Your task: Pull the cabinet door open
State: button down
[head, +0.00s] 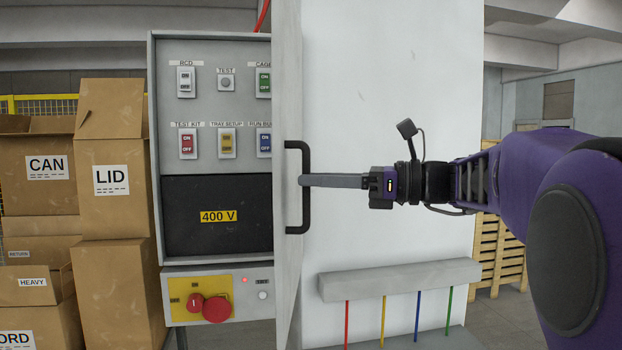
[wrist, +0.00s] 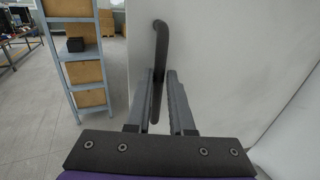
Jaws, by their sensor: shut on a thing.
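The cabinet door (head: 287,80) stands swung open, seen nearly edge-on in the head view. Its face (wrist: 210,50) fills the right of the wrist view. A black bar handle (head: 304,222) is mounted upright on it, and the handle also shows in the wrist view (wrist: 161,42). My gripper (head: 304,181) reaches in from the right and is shut on the handle, with one finger on each side of the bar in the wrist view. The open cabinet (head: 213,110) shows switches, a dark panel (head: 240,238) marked 400 V, and labels.
Cardboard boxes (head: 105,180) are stacked left of the cabinet. A red emergency button (head: 216,308) sits on a box below it. A pale wall panel (head: 400,90) stands behind my gripper, with a grey ledge (head: 400,281) and coloured cables below. A shelf rack (wrist: 84,60) stands left in the wrist view.

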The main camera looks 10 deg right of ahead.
jog(key=shift+w+d+r+t, duration=0.15)
jog(key=shift+w+d+t, duration=0.15)
jog(key=shift+w+d, duration=0.1)
jog(key=c, duration=1.2)
grip_release()
jog(key=o, duration=0.4)
jog(key=shift+w+f, duration=0.2)
jog(key=shift+w, duration=0.2)
jog(key=shift+c, duration=0.2)
jog(key=shift+s+a, duration=0.1)
jog(key=shift+a+f, duration=0.1)
jog(key=shift+s, duration=0.1)
jog(key=v, duration=1.7)
jog(key=shift+d+r, duration=0.25)
jog(key=shift+r, duration=0.05)
